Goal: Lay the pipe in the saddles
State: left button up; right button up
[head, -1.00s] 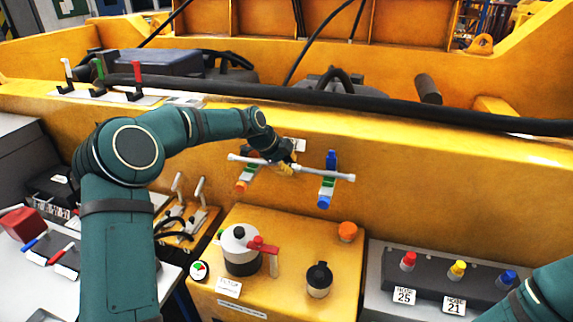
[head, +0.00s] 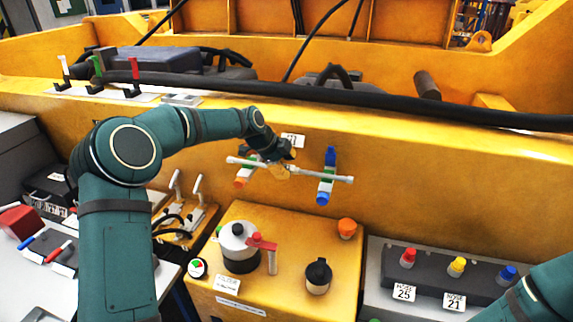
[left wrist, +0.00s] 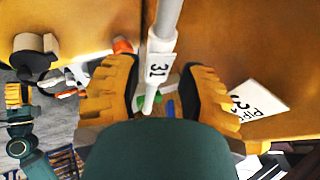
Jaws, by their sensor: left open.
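The pipe (head: 315,173) is a thin pale grey rod lying nearly level across two saddles on the yellow wall. The left saddle (head: 241,182) has an orange lower end and is partly hidden by my gripper. My left gripper (head: 282,168) is at the pipe's middle, open. In the left wrist view the pipe (left wrist: 168,20), with a sleeve marked 31, runs between the spread yellow fingers (left wrist: 155,92). Whether the pipe is fully seated is hard to tell.
Below stands a yellow box with a white-topped pot (head: 240,250), a red-handled lever (head: 268,252), a black-capped jar (head: 318,278) and an orange knob (head: 347,228). A black hose (head: 340,100) runs above the saddles. Upright levers (head: 185,190) stand to the left.

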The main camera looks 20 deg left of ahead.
pick_arm(q)
jog(key=v, duration=1.2)
jog(key=shift+s, duration=0.1)
